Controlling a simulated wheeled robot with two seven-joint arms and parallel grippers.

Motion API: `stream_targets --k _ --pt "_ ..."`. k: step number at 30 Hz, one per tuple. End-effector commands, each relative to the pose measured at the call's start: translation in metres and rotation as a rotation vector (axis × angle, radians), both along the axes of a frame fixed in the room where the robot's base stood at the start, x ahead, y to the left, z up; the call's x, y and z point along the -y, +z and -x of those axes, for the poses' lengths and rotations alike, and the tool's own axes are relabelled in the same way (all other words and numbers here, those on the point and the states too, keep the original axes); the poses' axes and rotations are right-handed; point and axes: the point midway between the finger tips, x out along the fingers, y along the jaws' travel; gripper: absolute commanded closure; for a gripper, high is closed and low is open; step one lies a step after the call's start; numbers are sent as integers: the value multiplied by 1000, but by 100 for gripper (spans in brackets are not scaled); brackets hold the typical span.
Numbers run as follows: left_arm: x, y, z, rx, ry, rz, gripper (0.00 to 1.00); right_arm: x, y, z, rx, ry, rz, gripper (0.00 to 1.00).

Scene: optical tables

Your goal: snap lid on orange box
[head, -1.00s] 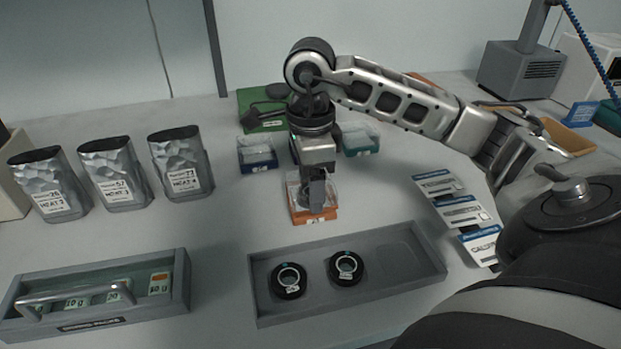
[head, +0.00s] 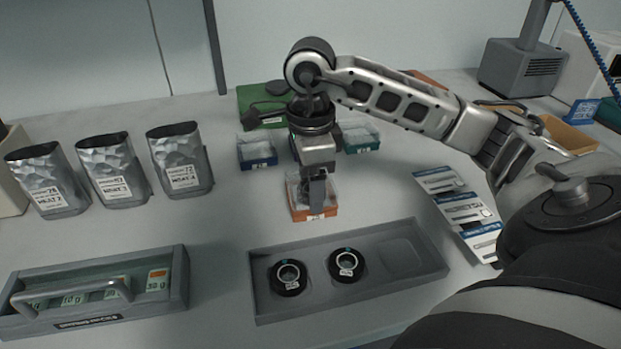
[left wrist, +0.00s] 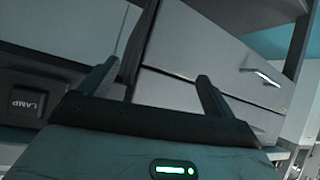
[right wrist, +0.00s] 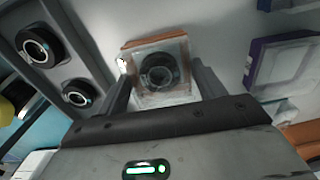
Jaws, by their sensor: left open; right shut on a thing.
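The small orange box (head: 318,214) stands on the table in the middle of the head view. Its clear lid (right wrist: 150,92) is over it in the right wrist view, with a dark round part showing through. My right gripper (head: 316,202) points down over the box, its fingers on two sides of the clear lid and shut on it. The orange box's rim (right wrist: 152,42) shows past the lid's edge. I cannot tell whether the lid is fully seated. My left gripper (left wrist: 155,85) is open and empty, away from the box, and out of the head view.
A grey tray (head: 420,287) with two black ring mounts lies in front. Blue (head: 257,163) and teal (head: 365,147) boxes stand behind the orange box. Silver pouches (head: 180,165) and a handled case (head: 180,290) are at left. Labelled cards (head: 460,208) lie at right.

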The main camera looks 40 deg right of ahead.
Motion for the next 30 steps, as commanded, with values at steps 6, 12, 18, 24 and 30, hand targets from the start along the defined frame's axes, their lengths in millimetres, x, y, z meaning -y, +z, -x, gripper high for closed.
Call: stream_targets --k 6,12,18,24,30 --pt "0 0 0 -1 0 0 10 0 0 0 0 0 0 6" --pt "0 0 0 -1 0 0 10 0 0 0 0 0 0 6" --pt "2 2 0 -4 3 20 10 0 0 0 0 0 0 6" --pt "4 19 1 8 9 42 10 0 39 -1 8 -1 0 6" --pt "1 33 1 2 5 19 10 1 94 -1 8 -2 2 6"
